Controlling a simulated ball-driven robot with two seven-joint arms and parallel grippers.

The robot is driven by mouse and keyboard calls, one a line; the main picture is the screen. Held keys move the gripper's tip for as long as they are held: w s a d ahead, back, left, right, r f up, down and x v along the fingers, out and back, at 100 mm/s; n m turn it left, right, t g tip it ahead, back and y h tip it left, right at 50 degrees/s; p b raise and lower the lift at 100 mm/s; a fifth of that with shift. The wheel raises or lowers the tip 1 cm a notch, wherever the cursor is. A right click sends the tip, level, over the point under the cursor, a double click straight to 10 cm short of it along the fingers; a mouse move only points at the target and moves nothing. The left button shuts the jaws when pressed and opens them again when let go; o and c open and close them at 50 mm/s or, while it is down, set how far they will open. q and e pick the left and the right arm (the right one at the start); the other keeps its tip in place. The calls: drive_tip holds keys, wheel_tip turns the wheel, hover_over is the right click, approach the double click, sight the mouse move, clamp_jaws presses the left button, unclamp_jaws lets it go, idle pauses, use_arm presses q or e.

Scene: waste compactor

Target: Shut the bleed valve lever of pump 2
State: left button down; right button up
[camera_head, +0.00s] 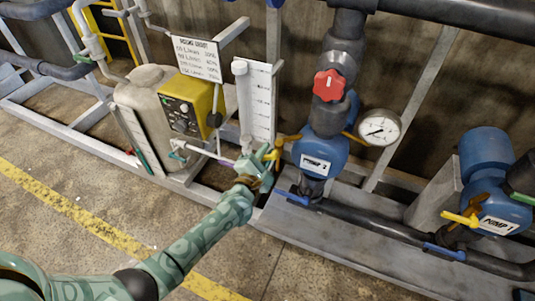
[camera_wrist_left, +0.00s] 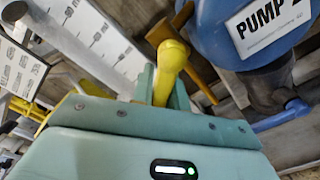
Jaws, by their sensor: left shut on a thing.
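Pump 2 (camera_head: 325,150) is a blue body with a white label, right of my left gripper in the head view. It shows at the top right of the left wrist view (camera_wrist_left: 225,40). The yellow bleed valve lever (camera_head: 272,155) sticks out on its left side. My left gripper (camera_head: 263,160) is shut on this lever. In the left wrist view the yellow lever (camera_wrist_left: 170,62) rises from between the fingers (camera_wrist_left: 163,90), beside a brass-coloured fitting (camera_wrist_left: 160,33). The gripper hides the lever's lower part. My right gripper is not in view.
A tank with a yellow control box (camera_head: 188,104) and a white scale panel (camera_head: 257,95) stand left of pump 2. A red knob (camera_head: 328,85) and a gauge (camera_head: 379,127) are close by. Pump 1 (camera_head: 490,195) has its own yellow lever (camera_head: 462,217). Front floor is clear.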

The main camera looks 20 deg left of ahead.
use_arm(q)
drive_tip(key=shift+a+r+m+p, duration=0.1)
drive_tip(key=shift+r+m+p, duration=0.35)
drive_tip(key=shift+m, duration=0.75)
drive_tip(key=shift+a+r+m+p, duration=0.1)
drive_tip(key=shift+r+m+p, duration=0.15)
drive_tip(key=shift+m+p, duration=0.65)
drive_tip(key=shift+a+r+m+p, duration=0.1)
drive_tip(key=shift+r+m+p, duration=0.2)
drive_tip(key=shift+m, duration=1.2)
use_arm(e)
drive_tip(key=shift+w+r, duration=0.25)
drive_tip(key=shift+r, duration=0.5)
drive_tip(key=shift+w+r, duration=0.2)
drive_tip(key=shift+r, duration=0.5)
use_arm(q)
drive_tip(key=c, duration=1.4)
unclamp_jaws()
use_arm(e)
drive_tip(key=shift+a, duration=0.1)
use_arm(q)
drive_tip(key=shift+r, duration=0.1)
